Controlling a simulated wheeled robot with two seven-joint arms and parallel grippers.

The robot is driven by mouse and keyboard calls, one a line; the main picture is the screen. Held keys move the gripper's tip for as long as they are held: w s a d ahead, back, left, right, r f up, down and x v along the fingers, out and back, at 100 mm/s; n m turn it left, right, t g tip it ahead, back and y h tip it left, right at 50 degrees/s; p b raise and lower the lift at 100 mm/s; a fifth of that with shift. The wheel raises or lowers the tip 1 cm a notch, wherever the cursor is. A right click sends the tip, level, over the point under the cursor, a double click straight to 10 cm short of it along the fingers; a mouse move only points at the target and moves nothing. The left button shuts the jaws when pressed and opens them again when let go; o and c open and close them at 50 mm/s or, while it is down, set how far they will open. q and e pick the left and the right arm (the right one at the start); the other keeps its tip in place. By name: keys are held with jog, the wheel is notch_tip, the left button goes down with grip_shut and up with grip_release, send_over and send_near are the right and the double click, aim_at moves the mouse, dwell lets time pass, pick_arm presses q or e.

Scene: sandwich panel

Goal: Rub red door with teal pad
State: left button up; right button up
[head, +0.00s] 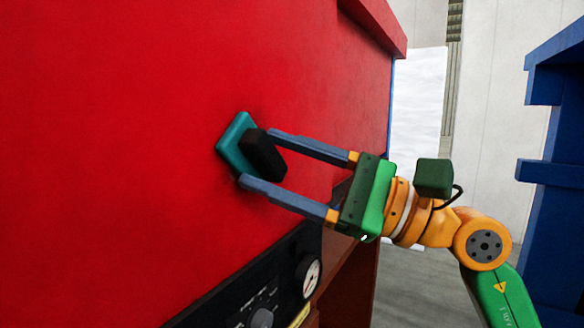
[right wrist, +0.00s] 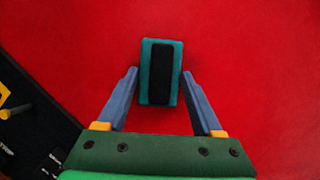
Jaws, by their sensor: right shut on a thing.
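The red door (head: 120,120) fills the left and middle of the head view and the background of the right wrist view (right wrist: 250,60). The teal pad (head: 233,142) has a black block-shaped handle (head: 264,155) on its back. My right gripper (head: 257,158) is shut on the pad, with one blue finger on each side of it. The pad's teal face is turned to the door and lies at or very near its surface; exact contact is hidden. In the right wrist view the pad (right wrist: 146,72) stands upright between the fingertips. My left gripper is not in view.
A black panel with a dial (head: 308,277) and a knob (head: 262,319) runs below the door. A blue frame (head: 555,185) stands at the far right. A pale wall and open floor lie between. The door around the pad is bare.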

aim_at(231, 144)
jog(key=shift+s+a+f+b, duration=0.15)
jog(key=shift+s+a+b, duration=0.55)
jog(key=shift+s, duration=0.3)
jog(key=shift+s+a, duration=0.4)
jog(key=shift+s, duration=0.05)
notch_tip(231, 144, up, 2)
jog(key=shift+r+p, duration=0.1)
jog(key=shift+p, duration=0.7)
jog(key=shift+w+d+p, duration=0.6)
jog(key=shift+w+d, duration=0.3)
jog(key=shift+w, duration=0.3)
jog(key=shift+w+d, duration=0.25)
jog(key=shift+w, duration=0.1)
jog(key=w+d+p, duration=0.3)
jog(key=w+d, duration=0.1)
jog(key=w, duration=0.1)
jog(key=shift+w, duration=0.4)
jog(key=shift+d+f, duration=0.15)
jog(key=shift+f, duration=0.05)
